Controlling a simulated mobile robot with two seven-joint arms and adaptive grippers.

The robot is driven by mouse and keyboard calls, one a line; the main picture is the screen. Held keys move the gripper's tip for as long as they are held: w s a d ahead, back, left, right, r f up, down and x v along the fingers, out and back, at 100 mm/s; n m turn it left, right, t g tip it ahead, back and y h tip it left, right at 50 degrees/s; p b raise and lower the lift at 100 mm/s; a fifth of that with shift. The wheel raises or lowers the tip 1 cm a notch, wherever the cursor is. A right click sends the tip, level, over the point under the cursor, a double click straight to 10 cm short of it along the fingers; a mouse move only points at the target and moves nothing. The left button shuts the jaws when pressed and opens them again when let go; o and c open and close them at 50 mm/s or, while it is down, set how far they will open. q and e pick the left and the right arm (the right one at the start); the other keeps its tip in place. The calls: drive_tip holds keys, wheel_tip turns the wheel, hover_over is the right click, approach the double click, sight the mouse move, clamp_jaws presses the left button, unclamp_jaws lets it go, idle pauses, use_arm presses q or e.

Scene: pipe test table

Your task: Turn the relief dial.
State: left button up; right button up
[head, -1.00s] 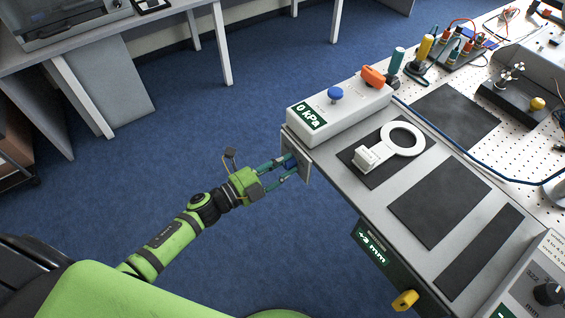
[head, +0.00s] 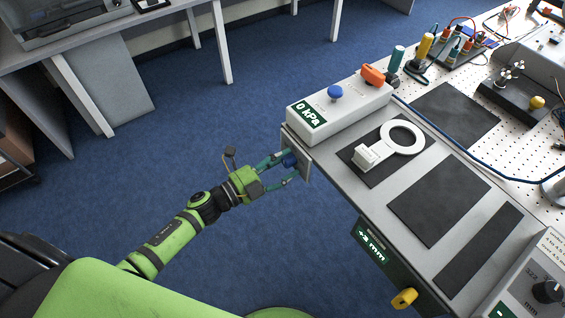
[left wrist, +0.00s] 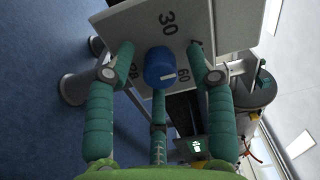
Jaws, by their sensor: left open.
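The relief dial is most likely the blue knob (head: 289,160) on a light plate (head: 305,171) at the bench's near-left end. In the left wrist view the blue knob (left wrist: 160,68) shows a pale mark at its right. Printed numbers, 30 and 60 among them, surround it on the plate (left wrist: 186,22). My left gripper (head: 284,168) is open, with its teal fingers spread on either side of the knob. In the left wrist view the fingers (left wrist: 164,62) stand apart from the knob, with visible gaps. My right gripper is not in view.
A white box (head: 338,107) reading 0 kPa, with a blue button and an orange knob, stands on the bench above the plate. A white ring-ended part (head: 402,138) lies on a dark mat. A +2 mm display (head: 371,246) and yellow knob (head: 404,299) are on the bench's side.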

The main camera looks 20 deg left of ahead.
use_arm(q)
drive_tip(key=v, duration=1.2)
drive_tip(key=s+a+f+n+g+y, duration=0.1)
drive_tip(key=s+a+f+n+y, duration=0.15)
drive_tip(key=f+n, duration=0.45)
drive_tip(key=s+a+f+n+g+y, duration=0.2)
drive_tip(key=s+f+n+y, duration=0.15)
drive_tip(key=f, duration=0.85)
drive_tip(key=s+a+f+n+g+y, duration=0.15)
drive_tip(key=f+n+y, duration=0.25)
drive_tip(key=f, duration=0.5)
drive_tip(key=s+d+f+n+g, duration=0.1)
drive_tip(key=s+f+n+g, duration=0.1)
drive_tip(key=s, duration=0.6)
drive_tip(key=s+d+f+n+g+y, duration=0.1)
drive_tip(key=s+d+f+n+g, duration=0.1)
drive_tip(key=s+f, duration=0.5)
drive_tip(key=s+d+f+n+g, duration=0.2)
drive_tip(key=s+f+n+g, duration=0.1)
drive_tip(key=s, duration=0.6)
drive_tip(key=shift+f+g, duration=0.8)
drive_tip(key=shift+g, duration=0.05)
drive_tip(key=shift+d, duration=0.1)
